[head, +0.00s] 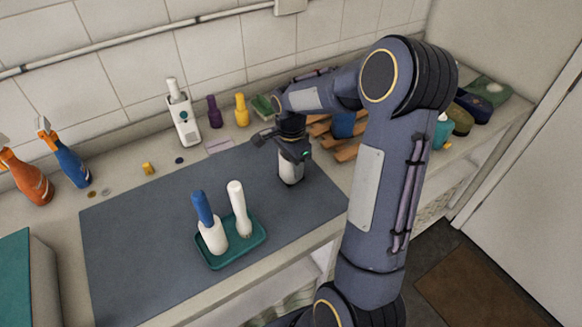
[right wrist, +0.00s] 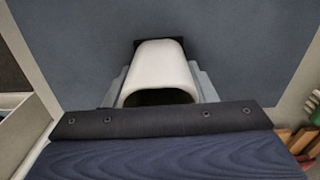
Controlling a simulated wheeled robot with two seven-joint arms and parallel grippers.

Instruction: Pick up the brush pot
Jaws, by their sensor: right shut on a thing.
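A white brush pot (head: 290,172) is at the right part of the grey-blue mat (head: 140,245). My right gripper (head: 292,156) comes down over it from above and is shut on it. In the right wrist view the white pot (right wrist: 160,68) sits between the two fingers, with a dark opening facing the camera. I cannot tell whether its base touches the mat. My left gripper is not in view.
A teal tray (head: 222,262) on the mat holds a blue-handled brush (head: 203,208) in a white pot and a white-handled brush (head: 239,208). Orange (head: 28,180) and blue (head: 68,162) spray bottles stand left. Several bottles line the tiled wall. The mat's left part is clear.

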